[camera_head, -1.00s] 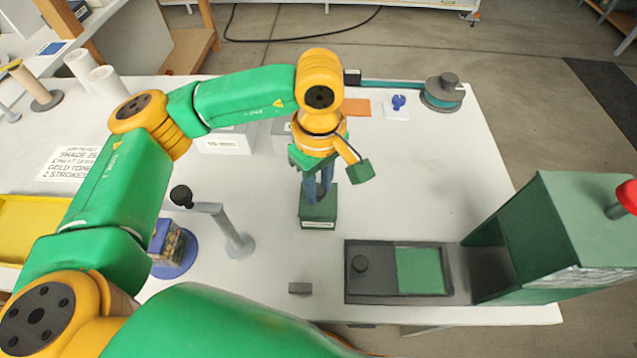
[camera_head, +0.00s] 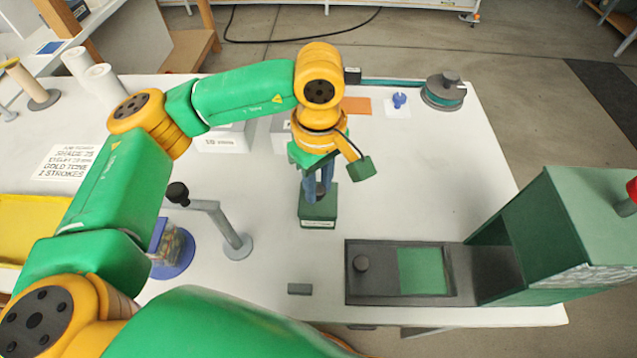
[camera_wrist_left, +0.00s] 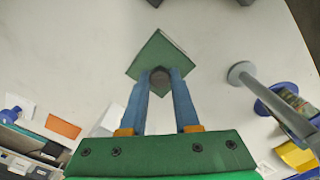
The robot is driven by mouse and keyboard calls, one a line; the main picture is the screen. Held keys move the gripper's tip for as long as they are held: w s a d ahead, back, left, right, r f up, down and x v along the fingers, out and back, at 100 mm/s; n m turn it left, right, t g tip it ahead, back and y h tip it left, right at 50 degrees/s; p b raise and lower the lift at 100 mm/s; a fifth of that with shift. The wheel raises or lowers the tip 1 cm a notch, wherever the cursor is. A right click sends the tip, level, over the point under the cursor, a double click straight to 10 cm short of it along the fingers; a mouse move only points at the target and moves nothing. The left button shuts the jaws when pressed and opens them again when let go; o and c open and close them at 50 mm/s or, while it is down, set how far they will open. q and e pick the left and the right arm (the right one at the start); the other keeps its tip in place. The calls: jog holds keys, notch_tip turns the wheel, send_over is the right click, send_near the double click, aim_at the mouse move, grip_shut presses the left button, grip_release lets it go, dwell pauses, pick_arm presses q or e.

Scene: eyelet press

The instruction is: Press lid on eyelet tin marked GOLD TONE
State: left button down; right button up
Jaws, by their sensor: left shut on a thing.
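A dark green square tin (camera_head: 318,214) stands upright on the white table in the middle of the head view, with a pale label on its front too small to read. My left gripper (camera_head: 318,190) reaches straight down over it. In the left wrist view its two blue fingers (camera_wrist_left: 160,80) are shut on a dark round knob (camera_wrist_left: 159,75) at the middle of the green lid (camera_wrist_left: 160,52). The lid sits at the top of the tin; I cannot tell whether it is fully down. My right gripper is not in view.
A green press (camera_head: 560,235) with a dark sliding bed stands at the right. A grey post with a black knob (camera_head: 236,243) stands left of the tin. A job card (camera_head: 68,162) reads GOLD TONE, 2 STROKES. The table between tin and press is clear.

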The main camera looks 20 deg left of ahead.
pick_arm(q)
jog(key=shift+c, duration=0.4)
grip_release()
jog(key=shift+r+p, duration=2.3)
jog(key=shift+r, duration=1.3)
grip_shut()
jog(key=shift+f, duration=0.25)
jog(key=shift+f+b, duration=2.5)
jog(key=shift+b, duration=0.25)
